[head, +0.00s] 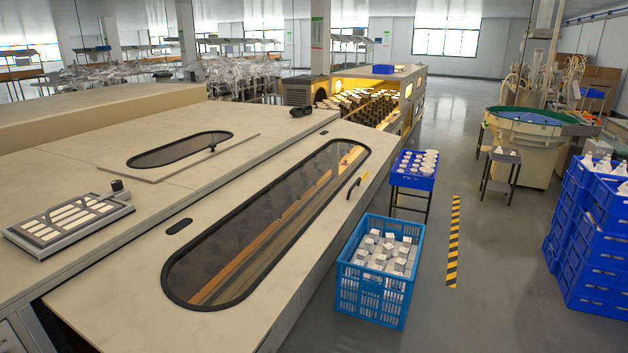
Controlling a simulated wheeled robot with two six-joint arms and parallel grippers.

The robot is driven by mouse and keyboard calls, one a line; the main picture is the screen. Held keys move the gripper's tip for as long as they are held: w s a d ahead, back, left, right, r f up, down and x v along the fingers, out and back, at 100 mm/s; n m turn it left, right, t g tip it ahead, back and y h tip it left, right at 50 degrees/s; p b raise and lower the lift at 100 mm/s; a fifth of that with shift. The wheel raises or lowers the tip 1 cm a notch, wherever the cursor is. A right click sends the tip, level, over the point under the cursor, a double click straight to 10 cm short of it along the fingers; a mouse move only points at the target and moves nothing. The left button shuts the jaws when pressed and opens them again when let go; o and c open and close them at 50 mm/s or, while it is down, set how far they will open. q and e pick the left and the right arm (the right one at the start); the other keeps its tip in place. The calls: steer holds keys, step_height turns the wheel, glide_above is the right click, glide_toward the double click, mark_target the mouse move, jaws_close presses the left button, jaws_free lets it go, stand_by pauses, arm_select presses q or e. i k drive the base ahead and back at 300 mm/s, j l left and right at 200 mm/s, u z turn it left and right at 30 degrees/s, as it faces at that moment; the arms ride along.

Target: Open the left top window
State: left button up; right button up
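A large beige machine fills the left and middle of the head view. A long black-rimmed oval window (265,225) sits in the sloping front panel (110,300). A yellow and black handle (354,187) is on that panel, right of the long window. Both panels appear closed. Neither of my grippers is in view.
A framed vent grille (68,222) lies on the machine top at left. A blue crate of white boxes (378,270) and a blue tray of white parts (414,169) stand right of the machine. Blue crates (590,245) are stacked at far right.

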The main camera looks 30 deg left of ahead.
mark_target(122, 166)
steer(key=u, duration=1.6)
steer(key=i+l, duration=0.5)
steer(key=l, duration=0.2)
steer(key=i+l+z, duration=0.1)
steer(key=i+l, duration=0.45)
steer(key=l, duration=0.15)
